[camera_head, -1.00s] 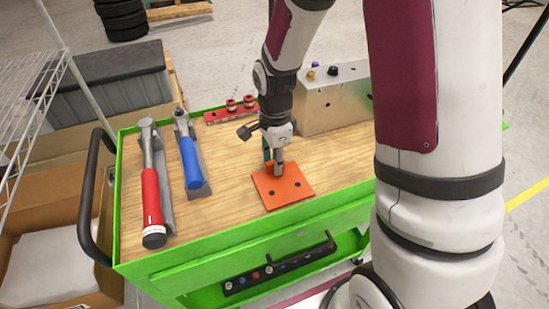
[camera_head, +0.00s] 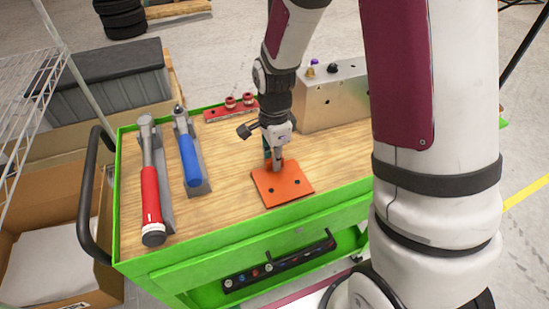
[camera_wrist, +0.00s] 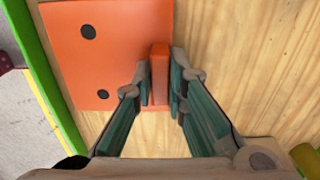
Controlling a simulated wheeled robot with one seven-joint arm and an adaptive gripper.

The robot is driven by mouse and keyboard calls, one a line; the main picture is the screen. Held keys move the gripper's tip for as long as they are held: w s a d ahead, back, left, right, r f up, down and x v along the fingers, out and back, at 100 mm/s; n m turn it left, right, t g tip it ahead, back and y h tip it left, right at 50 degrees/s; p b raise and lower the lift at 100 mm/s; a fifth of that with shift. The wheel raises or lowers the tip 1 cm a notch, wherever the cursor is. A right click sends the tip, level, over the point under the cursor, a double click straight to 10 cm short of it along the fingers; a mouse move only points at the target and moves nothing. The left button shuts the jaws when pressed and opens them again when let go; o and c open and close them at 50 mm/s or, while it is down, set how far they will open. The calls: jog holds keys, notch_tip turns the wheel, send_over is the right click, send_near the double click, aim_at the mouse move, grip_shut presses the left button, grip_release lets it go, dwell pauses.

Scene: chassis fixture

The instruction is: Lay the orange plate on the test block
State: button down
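The orange plate (camera_head: 283,187) is a flat square with dark holes and an upright tab. It is at the front middle of the wooden cart top, and I cannot tell whether it touches the wood. My gripper (camera_head: 275,166) points down at its far edge. In the wrist view, the fingers of my gripper (camera_wrist: 161,82) close in on both sides of the plate's tab (camera_wrist: 160,68), with no clear gap. A silvery metal box (camera_head: 335,100) with holes and knobs stands at the back right, partly hidden by my arm. I cannot tell whether it is the test block.
A red-handled tool (camera_head: 151,195) and a blue-handled tool (camera_head: 189,160) lie at the left of the cart. A red rail (camera_head: 225,112) with red knobs lies at the back. The cart has a raised green rim (camera_head: 200,254). Bare wood lies between the blue-handled tool and the plate.

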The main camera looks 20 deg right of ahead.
jog(key=shift+r+p, duration=2.15)
jog(key=shift+r, duration=0.9)
jog(key=shift+f, duration=0.1)
